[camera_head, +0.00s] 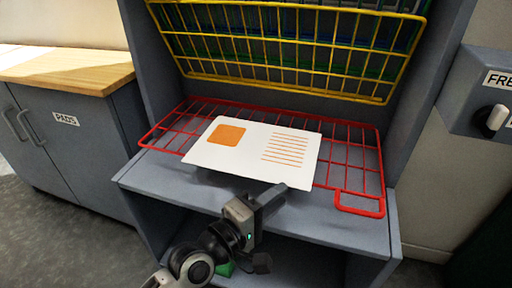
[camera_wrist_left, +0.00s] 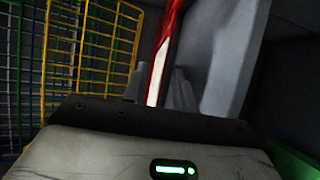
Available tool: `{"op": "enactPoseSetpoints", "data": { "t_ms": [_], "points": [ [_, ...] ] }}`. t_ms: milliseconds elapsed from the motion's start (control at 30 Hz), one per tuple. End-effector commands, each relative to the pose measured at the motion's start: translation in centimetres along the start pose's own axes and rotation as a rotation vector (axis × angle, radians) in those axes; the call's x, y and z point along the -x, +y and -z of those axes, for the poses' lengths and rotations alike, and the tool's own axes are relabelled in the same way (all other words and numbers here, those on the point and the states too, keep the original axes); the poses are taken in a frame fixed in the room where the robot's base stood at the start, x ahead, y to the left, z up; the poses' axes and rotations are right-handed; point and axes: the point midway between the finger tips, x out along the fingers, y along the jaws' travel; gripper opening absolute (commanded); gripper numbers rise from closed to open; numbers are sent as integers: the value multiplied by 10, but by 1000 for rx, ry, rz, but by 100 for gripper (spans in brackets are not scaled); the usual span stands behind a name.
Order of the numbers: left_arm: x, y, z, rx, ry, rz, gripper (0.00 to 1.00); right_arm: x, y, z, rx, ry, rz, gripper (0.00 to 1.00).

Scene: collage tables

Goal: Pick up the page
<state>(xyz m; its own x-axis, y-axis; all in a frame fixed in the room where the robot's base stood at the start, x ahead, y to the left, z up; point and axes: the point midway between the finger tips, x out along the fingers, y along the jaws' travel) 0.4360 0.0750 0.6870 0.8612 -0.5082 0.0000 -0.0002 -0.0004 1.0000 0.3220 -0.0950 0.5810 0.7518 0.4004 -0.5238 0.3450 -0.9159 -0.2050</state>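The page (camera_head: 248,150) is a white sheet with an orange square and orange lines. It lies flat on the red wire rack (camera_head: 361,204), its front edge reaching past the rack over the grey shelf. My left gripper (camera_head: 274,194) is at the page's front edge, pointing in toward it from the front. In the left wrist view a thin white strip that looks like the page edge-on (camera_wrist_left: 154,92) shows between two finger shapes, which stand apart. Whether they touch the page cannot be told. My right gripper is in neither view.
A yellow wire rack (camera_head: 285,92) hangs tilted above, with green and blue racks behind it. Grey cabinet walls close in both sides. A grey cabinet with a wooden top (camera_head: 66,70) stands left. A grey box with a knob (camera_head: 490,119) is at right.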

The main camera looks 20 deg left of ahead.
Motion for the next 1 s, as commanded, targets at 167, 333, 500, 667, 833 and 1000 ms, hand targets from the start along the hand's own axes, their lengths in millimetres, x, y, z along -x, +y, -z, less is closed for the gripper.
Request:
{"op": "enactPoseSetpoints", "data": {
  "t_ms": [167,333,500,667,833,1000],
  "points": [
    [-28,-8,-5,3,0,-4,28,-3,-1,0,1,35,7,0],
    [-45,-6,-4,1,0,-2,28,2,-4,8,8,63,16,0],
    [-46,-6,-4,1,0,0,28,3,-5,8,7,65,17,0],
    [-46,-6,-4,0,0,0,6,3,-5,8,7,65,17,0],
    [-46,-6,-4,0,0,0,0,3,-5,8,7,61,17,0],
    [-46,-6,-4,0,0,0,0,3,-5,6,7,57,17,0]
  ]
}}
